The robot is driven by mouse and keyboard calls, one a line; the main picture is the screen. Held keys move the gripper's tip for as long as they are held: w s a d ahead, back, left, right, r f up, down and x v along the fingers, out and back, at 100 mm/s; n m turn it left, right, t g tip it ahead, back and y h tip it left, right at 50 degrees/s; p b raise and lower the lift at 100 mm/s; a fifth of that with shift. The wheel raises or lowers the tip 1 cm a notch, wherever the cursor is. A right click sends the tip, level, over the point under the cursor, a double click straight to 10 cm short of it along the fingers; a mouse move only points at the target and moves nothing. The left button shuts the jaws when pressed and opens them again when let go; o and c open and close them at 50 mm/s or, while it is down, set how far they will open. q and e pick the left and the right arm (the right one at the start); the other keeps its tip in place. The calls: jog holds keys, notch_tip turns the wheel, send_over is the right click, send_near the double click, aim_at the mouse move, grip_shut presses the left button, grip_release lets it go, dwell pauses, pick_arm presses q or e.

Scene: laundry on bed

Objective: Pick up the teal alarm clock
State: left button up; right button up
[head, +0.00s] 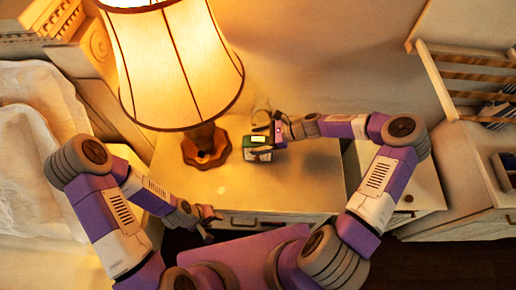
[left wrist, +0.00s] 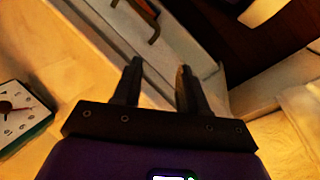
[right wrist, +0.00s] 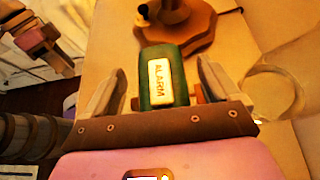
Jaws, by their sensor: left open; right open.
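The teal alarm clock (head: 256,142) stands on the nightstand (head: 310,180), just right of the lamp base. In the right wrist view its dark green top with a white ALARM button (right wrist: 160,82) lies between the two fingers of my right gripper (right wrist: 163,88), with gaps on both sides. My right gripper (head: 276,134) is open around the clock. In the left wrist view the clock's white face (left wrist: 20,112) shows at the left edge. My left gripper (head: 210,222) is open and empty, low by the nightstand's front edge; it also shows in the left wrist view (left wrist: 158,78).
A lit lamp (head: 206,146) with a wide shade stands beside the clock. A clear glass (head: 262,108) stands behind it, close to my right gripper. The bed (head: 30,140) is at the left and a wooden rack (head: 470,75) at the right. The nightstand's front is clear.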

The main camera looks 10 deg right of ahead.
jog(key=shift+a, duration=0.1)
jog(key=shift+w, duration=0.1)
grip_shut()
dwell(0.4)
